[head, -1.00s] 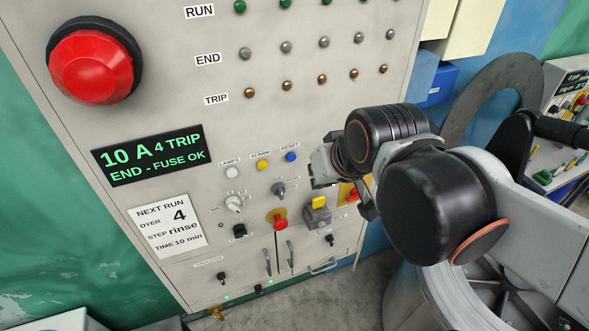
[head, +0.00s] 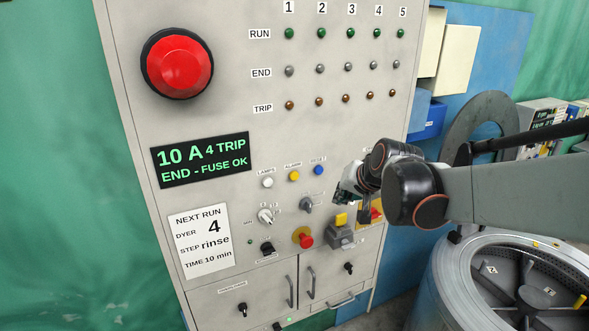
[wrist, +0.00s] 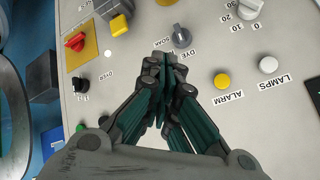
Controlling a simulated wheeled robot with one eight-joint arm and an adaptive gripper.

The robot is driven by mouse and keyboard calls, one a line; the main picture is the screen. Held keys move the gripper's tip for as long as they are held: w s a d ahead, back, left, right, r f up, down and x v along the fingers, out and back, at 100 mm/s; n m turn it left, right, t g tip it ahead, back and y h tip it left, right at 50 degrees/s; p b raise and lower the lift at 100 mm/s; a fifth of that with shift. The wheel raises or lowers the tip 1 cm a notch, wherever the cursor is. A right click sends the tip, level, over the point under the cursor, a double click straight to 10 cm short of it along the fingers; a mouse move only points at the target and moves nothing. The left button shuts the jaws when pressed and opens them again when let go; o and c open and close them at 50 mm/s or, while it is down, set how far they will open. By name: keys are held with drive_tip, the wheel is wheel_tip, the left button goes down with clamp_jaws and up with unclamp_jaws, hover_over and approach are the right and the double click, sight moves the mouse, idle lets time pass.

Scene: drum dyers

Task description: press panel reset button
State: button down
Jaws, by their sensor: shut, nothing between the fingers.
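The blue reset button (head: 318,170) is on the grey control panel (head: 235,120), at the right end of a row with a white lamps button (head: 267,183) and a yellow alarm button (head: 293,176). My gripper (head: 340,194) is shut and empty, just right of and below the blue button in the head view. In the wrist view my shut fingers (wrist: 168,60) point toward the grey dye/soak knob (wrist: 181,36). The alarm button (wrist: 222,81) and lamps button (wrist: 268,65) show to their right. The blue button is not visible there. I cannot tell the gripper's distance to the panel.
A large red button (head: 178,63) is at the panel's upper left. A drum (head: 520,285) stands at the lower right. The green wall is at the left.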

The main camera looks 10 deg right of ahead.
sight(319, 170)
drive_tip(key=shift+w+d+f, duration=0.1)
drive_tip(key=shift+d+f, duration=0.1)
drive_tip(key=shift+f, duration=0.1)
drive_tip(key=w+a+b, duration=0.1)
drive_tip(key=w+a, duration=0.1)
drive_tip(key=w, duration=0.6)
drive_tip(key=shift+w+a, duration=0.25)
drive_tip(key=shift+a, duration=0.1)
idle(1.5)
drive_tip(key=shift+w+a, duration=0.15)
drive_tip(key=shift+w, duration=0.25)
drive_tip(key=shift+w+a, duration=0.1)
drive_tip(key=shift+w, duration=0.3)
idle(0.8)
drive_tip(key=shift+s, duration=0.15)
drive_tip(key=shift+s+d+b, duration=0.3)
drive_tip(key=shift+s, duration=0.4)
